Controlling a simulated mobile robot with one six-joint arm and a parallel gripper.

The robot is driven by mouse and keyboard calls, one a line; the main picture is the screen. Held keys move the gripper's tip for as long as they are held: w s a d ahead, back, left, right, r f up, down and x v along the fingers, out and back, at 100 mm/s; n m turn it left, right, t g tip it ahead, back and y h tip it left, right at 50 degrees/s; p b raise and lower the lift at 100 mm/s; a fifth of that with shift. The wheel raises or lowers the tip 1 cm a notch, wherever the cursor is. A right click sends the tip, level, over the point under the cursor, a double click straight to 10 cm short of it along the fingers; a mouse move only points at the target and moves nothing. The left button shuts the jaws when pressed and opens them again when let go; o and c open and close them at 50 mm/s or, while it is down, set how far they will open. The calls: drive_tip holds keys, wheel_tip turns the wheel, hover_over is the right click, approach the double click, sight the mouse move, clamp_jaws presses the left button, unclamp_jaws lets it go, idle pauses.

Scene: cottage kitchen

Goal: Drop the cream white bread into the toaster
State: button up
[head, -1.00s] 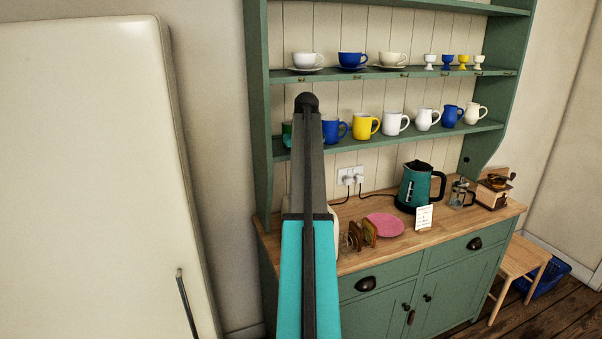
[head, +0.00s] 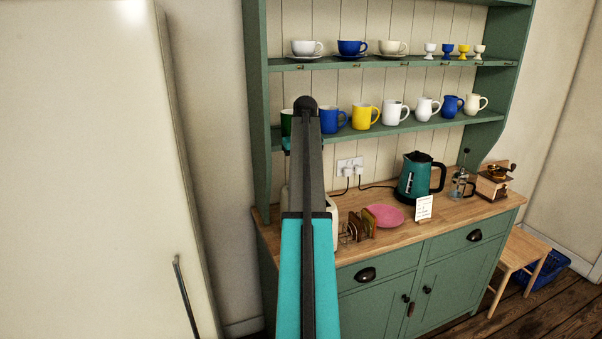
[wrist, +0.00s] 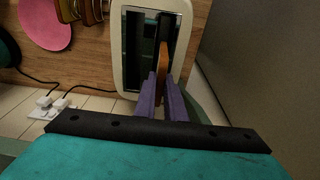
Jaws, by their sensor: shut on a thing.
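The cream toaster (wrist: 122,60) stands on the wooden worktop, with two dark slots seen from above in the wrist view. In the head view only a sliver of it (head: 335,228) shows beside my arm. My gripper (wrist: 162,84) has its purple fingers shut on the bread (wrist: 163,58), which shows edge-on as a thin brown strip. The bread is lined up with the toaster's right slot in the wrist view. I cannot tell how deep its far end is in the slot. My arm hides the gripper and bread in the head view.
A toast rack (head: 358,226), a pink plate (head: 385,216), a small card (head: 424,207) and a teal kettle (head: 414,178) stand right of the toaster. A mug shelf (head: 400,127) hangs above. Plugs and cables (wrist: 50,104) lie near the wall. A fridge (head: 90,170) is at the left.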

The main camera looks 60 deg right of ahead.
drive_tip(key=shift+f+b, duration=0.4)
drive_tip(key=shift+f, duration=1.3)
drive_tip(key=o, duration=0.7)
drive_tip(key=shift+o, duration=0.2)
drive_tip(key=shift+r, duration=0.1)
wheel_tip(320, 180, up, 14)
drive_tip(key=s+a+p, duration=0.1)
drive_tip(key=p, duration=0.6)
drive_tip(key=shift+s+f, duration=0.25)
drive_tip(key=shift+s, duration=0.15)
